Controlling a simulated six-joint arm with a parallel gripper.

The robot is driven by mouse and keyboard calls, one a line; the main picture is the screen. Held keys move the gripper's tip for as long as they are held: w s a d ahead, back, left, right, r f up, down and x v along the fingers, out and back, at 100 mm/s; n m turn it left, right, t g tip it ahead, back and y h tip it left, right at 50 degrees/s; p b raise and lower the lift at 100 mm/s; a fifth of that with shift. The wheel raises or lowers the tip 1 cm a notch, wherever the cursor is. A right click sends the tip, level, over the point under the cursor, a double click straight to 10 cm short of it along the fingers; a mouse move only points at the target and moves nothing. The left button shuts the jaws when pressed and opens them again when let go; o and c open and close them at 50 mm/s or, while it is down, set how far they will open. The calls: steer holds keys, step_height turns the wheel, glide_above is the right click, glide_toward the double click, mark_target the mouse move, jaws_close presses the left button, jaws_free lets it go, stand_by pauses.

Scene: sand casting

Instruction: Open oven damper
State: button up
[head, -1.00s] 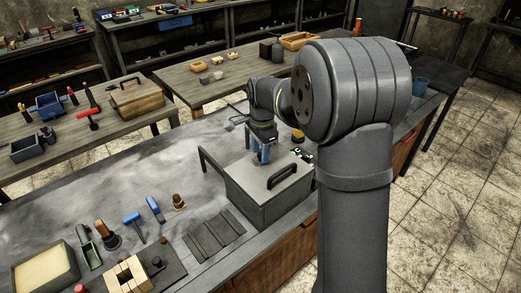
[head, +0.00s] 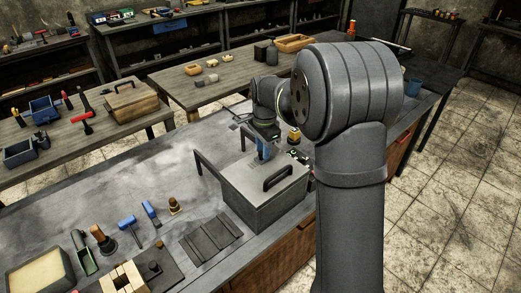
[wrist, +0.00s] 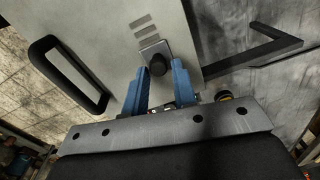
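The oven (head: 262,212) is a grey box on the bench with a black handle (head: 279,178) on its lid. My gripper (head: 264,154) is over the far edge of the oven top, pointing down. In the wrist view, the damper is a small plate with a round black knob (wrist: 158,64), beside a row of slots (wrist: 145,28) in the lid. My gripper's blue fingers (wrist: 158,72) stand on either side of the knob and look open, with a small gap on each side. Whether either finger touches the knob is hard to tell.
A black bar (wrist: 262,48) juts from the oven's side in the wrist view. The lid handle (wrist: 68,78) stands to the left. Dark plates (head: 210,240), blue-handled tools and a wooden-handled tool (head: 103,239) lie on the bench. The bench beyond the oven is mostly clear.

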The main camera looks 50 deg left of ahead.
steer(key=shift+o, duration=1.2)
step_height(320, 180, up, 17)
steer(key=shift+d+r, duration=0.2)
steer(key=shift+d, duration=0.25)
steer(key=shift+s, duration=0.1)
steer(key=f, duration=1.1)
steer(key=a+f, duration=0.1)
steer(key=f, duration=0.5)
steer(key=shift+f, duration=0.25)
steer(key=shift+s, duration=0.15)
